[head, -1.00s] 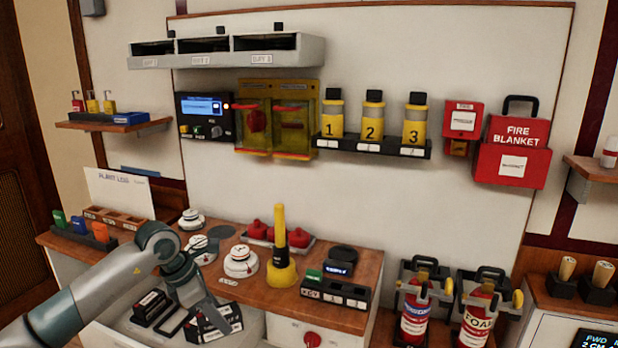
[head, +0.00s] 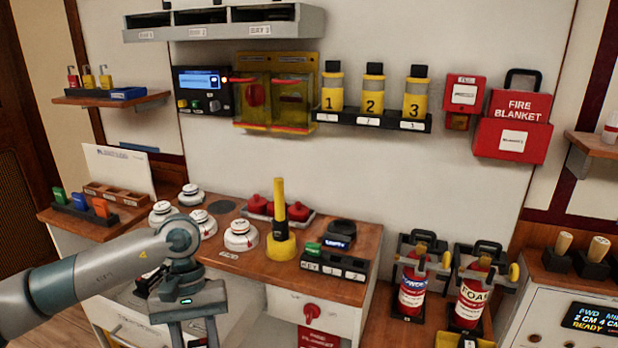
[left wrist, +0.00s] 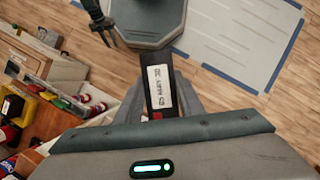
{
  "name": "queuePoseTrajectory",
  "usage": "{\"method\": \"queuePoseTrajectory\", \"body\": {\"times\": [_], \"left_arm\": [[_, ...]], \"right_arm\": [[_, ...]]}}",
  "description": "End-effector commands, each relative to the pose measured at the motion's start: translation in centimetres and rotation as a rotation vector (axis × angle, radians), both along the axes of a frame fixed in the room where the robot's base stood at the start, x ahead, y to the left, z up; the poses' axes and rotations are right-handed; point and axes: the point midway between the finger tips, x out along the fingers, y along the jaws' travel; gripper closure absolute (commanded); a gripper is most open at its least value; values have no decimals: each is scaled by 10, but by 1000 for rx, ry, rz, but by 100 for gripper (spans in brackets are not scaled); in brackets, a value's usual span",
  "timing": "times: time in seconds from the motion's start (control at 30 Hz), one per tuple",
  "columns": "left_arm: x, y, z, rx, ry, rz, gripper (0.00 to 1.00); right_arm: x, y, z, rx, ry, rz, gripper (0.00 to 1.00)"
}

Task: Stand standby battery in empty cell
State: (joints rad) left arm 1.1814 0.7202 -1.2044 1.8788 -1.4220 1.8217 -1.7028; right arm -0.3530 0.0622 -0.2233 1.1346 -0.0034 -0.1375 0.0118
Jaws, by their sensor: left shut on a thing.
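The standby battery, a black block with a white label (left wrist: 158,88), is between the fingers of my left gripper in the left wrist view. A black item (head: 146,284) shows in the drawer, partly hidden by my arm. I cannot tell which place is the empty cell. A small dark gripper, apparently my right one (left wrist: 108,38), shows in the left wrist view with its fingers apart.
The wooden desktop (head: 235,262) holds white detectors (head: 241,236), a yellow-based torch (head: 280,240) and a black labelled rack (head: 335,265). A three-bay shelf (head: 225,27) hangs on the wall. Extinguishers (head: 412,290) stand right of the desk. Open floor (left wrist: 215,90) shows below my left gripper.

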Motion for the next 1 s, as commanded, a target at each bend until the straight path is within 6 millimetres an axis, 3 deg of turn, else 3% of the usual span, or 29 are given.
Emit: {"method": "queuePoseTrajectory", "body": {"times": [0.1,0.3,1.0], "left_arm": [[-17,4,3,2,-4,-152,100],[-30,7,4,0,-2,-267,100],[-29,5,6,1,-6,-280,100]], "right_arm": [[0,0,0,0,0,0,69],[0,0,0,0,0,0,69],[0,0,0,0,0,0,69]]}}
